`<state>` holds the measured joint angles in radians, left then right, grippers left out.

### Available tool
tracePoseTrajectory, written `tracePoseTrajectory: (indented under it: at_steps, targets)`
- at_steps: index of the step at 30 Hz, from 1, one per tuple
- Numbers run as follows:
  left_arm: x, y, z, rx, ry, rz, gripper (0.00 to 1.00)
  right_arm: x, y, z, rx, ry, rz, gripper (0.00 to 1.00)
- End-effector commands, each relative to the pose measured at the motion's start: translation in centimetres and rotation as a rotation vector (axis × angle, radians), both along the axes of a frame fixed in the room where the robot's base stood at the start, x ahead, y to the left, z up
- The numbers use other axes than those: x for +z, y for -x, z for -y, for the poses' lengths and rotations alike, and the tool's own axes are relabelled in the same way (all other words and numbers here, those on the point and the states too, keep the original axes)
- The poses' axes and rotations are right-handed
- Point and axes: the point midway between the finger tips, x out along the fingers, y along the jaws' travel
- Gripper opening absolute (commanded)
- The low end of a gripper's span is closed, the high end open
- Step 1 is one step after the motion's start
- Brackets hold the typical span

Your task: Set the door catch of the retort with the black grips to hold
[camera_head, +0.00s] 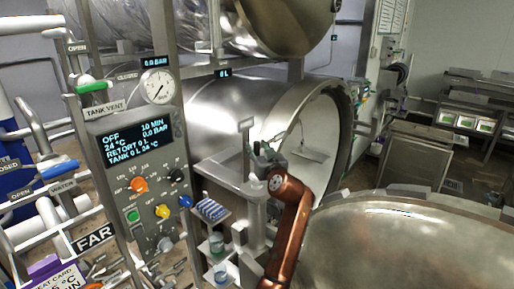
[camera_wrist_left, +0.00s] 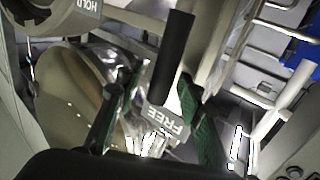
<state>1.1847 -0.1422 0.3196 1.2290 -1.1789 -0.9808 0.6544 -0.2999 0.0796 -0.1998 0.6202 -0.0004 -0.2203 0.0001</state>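In the left wrist view a black cylindrical grip (camera_wrist_left: 174,58) stands out in front of my left gripper (camera_wrist_left: 157,82). The two dark green fingers are apart, one on either side of the grip's lower end; I cannot tell whether they touch it. A plate marked FREE (camera_wrist_left: 166,121) lies behind the grip's lower end, between the fingers. A plate marked HOLD (camera_wrist_left: 90,5) is at the top left. In the head view the left gripper (camera_head: 262,156) is at the front of the open retort (camera_head: 335,110), and hides most of the catch. My right gripper is in neither view.
The open domed door (camera_head: 410,240) fills the lower right. A control panel (camera_head: 140,160) with knobs and a gauge (camera_head: 157,86) stands at left. A small shelf with bottles (camera_head: 216,243) is below the gripper. A steel cabinet (camera_head: 412,155) stands behind.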

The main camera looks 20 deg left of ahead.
Motion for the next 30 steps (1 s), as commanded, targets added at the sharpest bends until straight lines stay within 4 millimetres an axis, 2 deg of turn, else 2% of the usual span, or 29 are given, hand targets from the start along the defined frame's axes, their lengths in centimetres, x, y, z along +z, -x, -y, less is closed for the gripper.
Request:
tracePoseTrajectory:
  at_steps: [2,15,30]
  targets:
    - [0.00,0.01,0.00,0.000,0.000,0.000,0.30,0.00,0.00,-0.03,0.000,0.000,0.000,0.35]
    - [0.01,0.02,0.02,0.000,0.000,0.000,0.00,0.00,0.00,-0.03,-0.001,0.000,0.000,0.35]
    - [0.03,0.00,-0.01,0.000,-0.001,-0.002,0.00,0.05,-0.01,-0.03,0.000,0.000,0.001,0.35]
